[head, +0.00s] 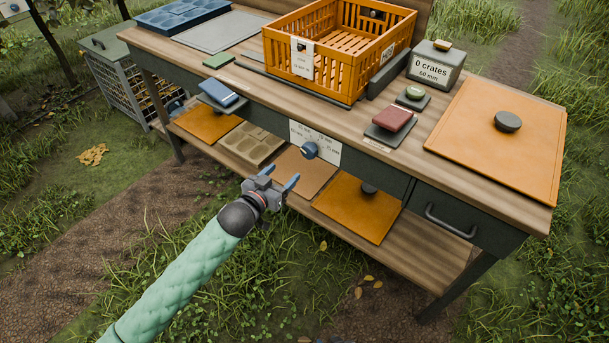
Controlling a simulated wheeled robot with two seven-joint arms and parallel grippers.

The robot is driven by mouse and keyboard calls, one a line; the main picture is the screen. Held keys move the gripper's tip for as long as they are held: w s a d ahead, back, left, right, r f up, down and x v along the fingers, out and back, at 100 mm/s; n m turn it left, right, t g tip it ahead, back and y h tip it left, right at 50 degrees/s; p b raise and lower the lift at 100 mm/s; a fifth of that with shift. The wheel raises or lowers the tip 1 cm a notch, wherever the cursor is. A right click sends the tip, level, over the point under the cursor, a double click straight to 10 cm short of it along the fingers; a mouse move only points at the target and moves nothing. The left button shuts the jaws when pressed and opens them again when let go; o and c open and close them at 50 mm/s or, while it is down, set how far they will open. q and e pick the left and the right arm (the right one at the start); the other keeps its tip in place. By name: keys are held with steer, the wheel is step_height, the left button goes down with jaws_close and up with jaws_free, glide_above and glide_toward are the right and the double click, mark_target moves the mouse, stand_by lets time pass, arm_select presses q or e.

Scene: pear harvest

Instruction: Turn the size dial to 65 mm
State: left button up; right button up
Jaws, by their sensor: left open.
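The size dial is a round blue knob (309,150) on a white scale plate (327,149) on the front face of the wooden bench. The plate carries small printed marks, too small to read. I cannot tell which mark the dial points to. My left gripper (287,183) is open and empty, in front of and a little below the dial. Its blue-tipped fingers point towards the bench and appear apart from the knob. My right gripper is not in view.
An orange crate (292,82) stands empty on the bench top (259,101). A red block (392,118), a blue block (218,92) and an orange lid (480,145) with a dark knob lie there. A drawer handle (450,222) juts out at right. The lower shelf (413,250) holds flat panels.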

mark_target(306, 154)
arm_select(q)
step_height(306, 154, up, 5)
steer(key=s+d+m+h+b, duration=0.1)
steer(key=s+d+h+b, duration=0.1)
steer(key=s+b, duration=0.1)
steer(key=x, duration=0.6)
steer(key=shift+w+d+f, duration=0.1)
steer(key=shift+w+d, duration=0.05)
steer(key=shift+x, duration=0.85)
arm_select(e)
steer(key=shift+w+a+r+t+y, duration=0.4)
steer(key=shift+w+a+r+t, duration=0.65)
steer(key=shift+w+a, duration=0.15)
arm_select(q)
steer(key=c, duration=1)
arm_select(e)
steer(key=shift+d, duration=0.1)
